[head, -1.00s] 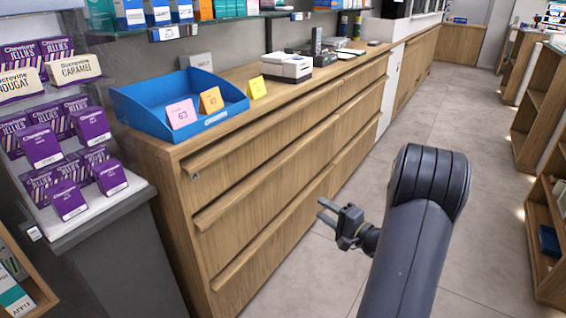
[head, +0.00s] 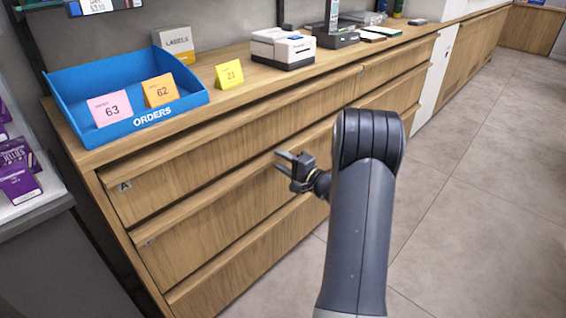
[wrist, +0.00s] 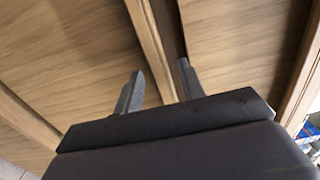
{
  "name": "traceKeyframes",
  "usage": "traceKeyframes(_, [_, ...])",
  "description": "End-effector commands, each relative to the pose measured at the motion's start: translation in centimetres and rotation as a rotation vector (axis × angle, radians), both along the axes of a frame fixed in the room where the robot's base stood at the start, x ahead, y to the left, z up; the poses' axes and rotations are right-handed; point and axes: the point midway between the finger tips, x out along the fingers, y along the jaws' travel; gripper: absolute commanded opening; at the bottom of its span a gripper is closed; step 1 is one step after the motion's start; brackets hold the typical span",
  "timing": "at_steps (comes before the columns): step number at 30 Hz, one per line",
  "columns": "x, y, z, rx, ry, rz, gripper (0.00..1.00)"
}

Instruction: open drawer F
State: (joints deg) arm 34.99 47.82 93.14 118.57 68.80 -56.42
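The wooden drawer unit (head: 210,190) runs under the counter, with two columns of stacked drawers and long lip handles. Only the top-left front carries a readable label, A (head: 124,186); no F can be read, so I cannot tell which is drawer F. All drawers look shut. My gripper (head: 283,160) is open and empty, in front of the drawer fronts near the gap between the columns. In the wrist view my gripper (wrist: 160,78) has its two fingers apart, pointing at a wooden lip and dark gap (wrist: 168,30) between drawer fronts. My arm hides part of the right column.
On the counter stand a blue orders tray (head: 75,95) with number cards, a yellow card (head: 229,74), a labels box (head: 174,42) and a printer (head: 283,48). A grey display stand (head: 35,215) is at the left. Open tiled floor (head: 470,215) lies at the right.

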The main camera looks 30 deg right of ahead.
Motion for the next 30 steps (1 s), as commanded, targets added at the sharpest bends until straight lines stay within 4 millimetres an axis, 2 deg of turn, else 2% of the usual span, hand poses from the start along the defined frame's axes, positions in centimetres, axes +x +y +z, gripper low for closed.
traceKeyframes(2, [-0.02,-0.02,0.0,0.0,0.0,0.0,0.37])
traceKeyframes(15, [-0.03,-0.03,-0.01,0.0,0.0,0.0,0.01])
traceKeyframes(30, [-0.37,-0.19,-0.08,0.0,0.0,-0.001,0.0])
